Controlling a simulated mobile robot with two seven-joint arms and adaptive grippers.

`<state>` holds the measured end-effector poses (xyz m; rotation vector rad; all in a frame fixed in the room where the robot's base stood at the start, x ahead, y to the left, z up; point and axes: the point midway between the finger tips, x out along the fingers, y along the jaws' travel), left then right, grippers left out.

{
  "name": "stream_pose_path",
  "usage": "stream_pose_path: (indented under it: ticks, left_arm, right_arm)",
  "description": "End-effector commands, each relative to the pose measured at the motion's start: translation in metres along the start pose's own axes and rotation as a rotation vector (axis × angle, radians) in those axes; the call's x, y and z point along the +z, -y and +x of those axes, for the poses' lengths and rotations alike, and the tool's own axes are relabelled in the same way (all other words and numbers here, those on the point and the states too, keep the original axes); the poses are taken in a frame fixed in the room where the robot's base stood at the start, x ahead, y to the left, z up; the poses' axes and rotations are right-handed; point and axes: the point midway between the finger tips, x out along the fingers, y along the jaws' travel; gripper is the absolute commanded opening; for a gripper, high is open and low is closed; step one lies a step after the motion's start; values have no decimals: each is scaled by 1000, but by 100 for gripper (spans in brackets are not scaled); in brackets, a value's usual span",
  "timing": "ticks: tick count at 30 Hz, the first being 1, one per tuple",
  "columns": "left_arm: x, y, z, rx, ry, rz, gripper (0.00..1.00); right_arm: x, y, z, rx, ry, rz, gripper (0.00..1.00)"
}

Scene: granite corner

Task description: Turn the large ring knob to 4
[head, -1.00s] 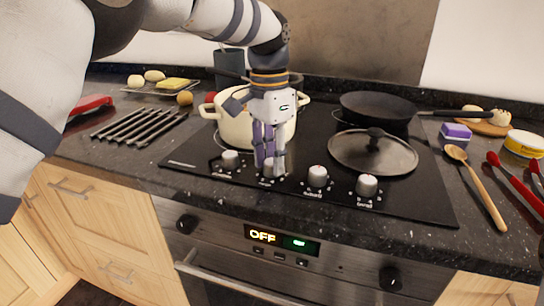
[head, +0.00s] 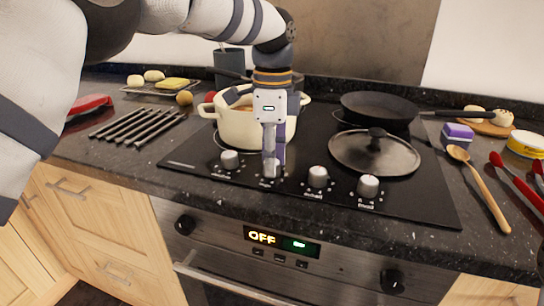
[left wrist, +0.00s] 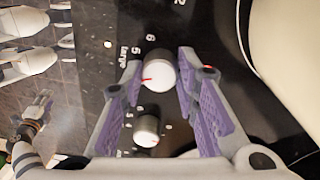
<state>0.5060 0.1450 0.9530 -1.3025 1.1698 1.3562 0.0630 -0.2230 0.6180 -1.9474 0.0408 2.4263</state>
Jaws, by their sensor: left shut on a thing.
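The ring knob (left wrist: 158,70) is a white and silver stove knob beside the printed word "large", with the digits 5 and 6 near it in the left wrist view. Its red mark faces the picture's left, toward the "large" side. My left gripper (head: 271,172) points down at the cooktop's front row and is shut on this knob. In the left wrist view its purple-padded fingers (left wrist: 163,84) stand on either side of it. In the head view the fingers mostly hide the knob. My right gripper is not in view.
Other knobs stand in the row: one at left (head: 230,160) and two at right (head: 318,177), (head: 368,186). A cream pot (head: 240,128) stands close behind the gripper. A glass lid (head: 374,153) and black pan (head: 378,108) lie to the right. The oven display (head: 282,241) reads OFF.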

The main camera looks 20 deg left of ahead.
Motion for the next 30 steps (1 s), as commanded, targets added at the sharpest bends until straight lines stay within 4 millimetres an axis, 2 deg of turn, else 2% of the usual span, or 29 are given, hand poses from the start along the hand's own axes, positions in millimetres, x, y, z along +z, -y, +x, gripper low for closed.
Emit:
stream_pose_path:
  ticks: [18, 19, 21, 30]
  left_arm:
    - [0, 0, 1, 2, 2, 36, 0]
    - [0, 0, 1, 2, 2, 36, 33]
    - [0, 0, 1, 2, 2, 36, 49]
    - [0, 0, -1, 0, 2, 35, 49]
  right_arm:
    - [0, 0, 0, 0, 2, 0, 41]
    - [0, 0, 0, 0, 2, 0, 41]
    - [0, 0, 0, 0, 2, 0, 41]
    - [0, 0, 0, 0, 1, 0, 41]
